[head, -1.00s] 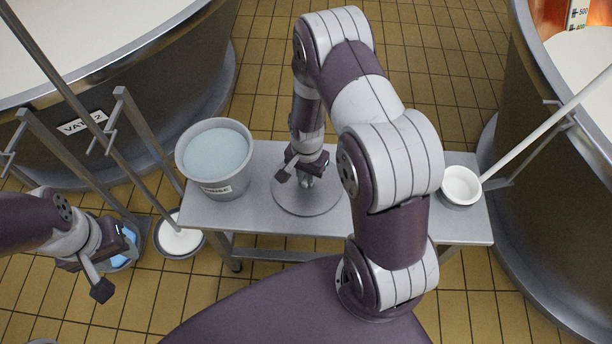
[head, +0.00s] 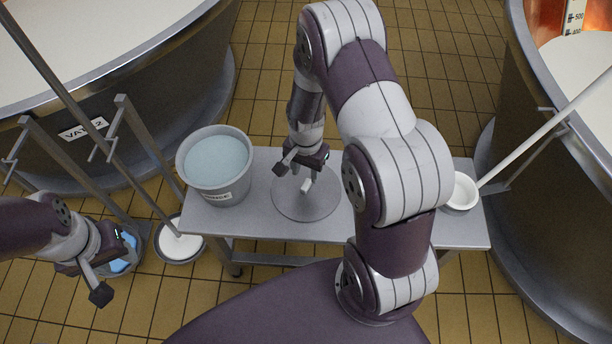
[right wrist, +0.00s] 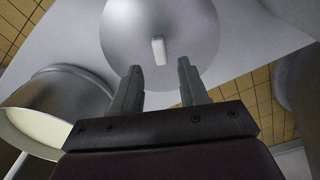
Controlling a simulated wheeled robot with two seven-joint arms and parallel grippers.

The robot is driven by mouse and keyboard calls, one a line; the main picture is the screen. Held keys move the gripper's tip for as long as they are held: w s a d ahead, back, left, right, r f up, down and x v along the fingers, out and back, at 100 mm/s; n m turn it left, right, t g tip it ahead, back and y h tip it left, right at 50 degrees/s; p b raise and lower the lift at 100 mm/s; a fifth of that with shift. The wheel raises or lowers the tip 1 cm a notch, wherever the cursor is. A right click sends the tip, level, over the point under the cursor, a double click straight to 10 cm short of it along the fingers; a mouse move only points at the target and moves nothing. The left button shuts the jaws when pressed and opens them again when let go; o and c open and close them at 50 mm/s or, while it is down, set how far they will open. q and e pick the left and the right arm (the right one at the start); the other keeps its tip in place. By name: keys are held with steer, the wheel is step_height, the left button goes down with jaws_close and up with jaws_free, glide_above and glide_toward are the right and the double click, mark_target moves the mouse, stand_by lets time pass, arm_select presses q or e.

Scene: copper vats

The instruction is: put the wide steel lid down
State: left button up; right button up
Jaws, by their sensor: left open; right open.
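The wide steel lid (head: 290,203) is a round grey disc with a small pale upright handle (head: 306,185). It lies flat on the steel bench, right of the rinse bucket. In the right wrist view the lid (right wrist: 190,25) and its handle (right wrist: 158,50) are ahead of the fingertips. My right gripper (head: 308,172) is open and empty just above the handle; its two fingers (right wrist: 158,80) are apart with nothing between them. My left gripper (head: 105,275) is at the lower left, away from the bench, and is open; its fingers are partly hidden.
A bucket of bluish liquid (head: 238,190) stands on the bench (head: 400,228) at the left. A small white-filled bowl (head: 461,205) is at its right end. Large vats (head: 75,150) stand on both sides. A ladle with a long handle (head: 150,205) hangs low left of the bench.

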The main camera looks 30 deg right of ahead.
step_height(320, 180, up, 6)
step_height(320, 180, up, 7)
steer(key=n, duration=0.6)
glide_above(306, 184)
steer(key=s+a, duration=0.3)
steer(key=s, duration=0.1)
steer(key=s+a+r+n+t, duration=0.1)
steer(key=s+a+r+n, duration=0.1)
steer(key=s+n, duration=0.3)
steer(key=shift+a+r+p, duration=0.15)
steer(key=shift+r+p, duration=0.3)
steer(key=shift+r, duration=0.4)
step_height(306, 184, up, 16)
steer(key=p, duration=1.5)
steer(key=shift+f+p, duration=0.2)
steer(key=shift+p, duration=0.1)
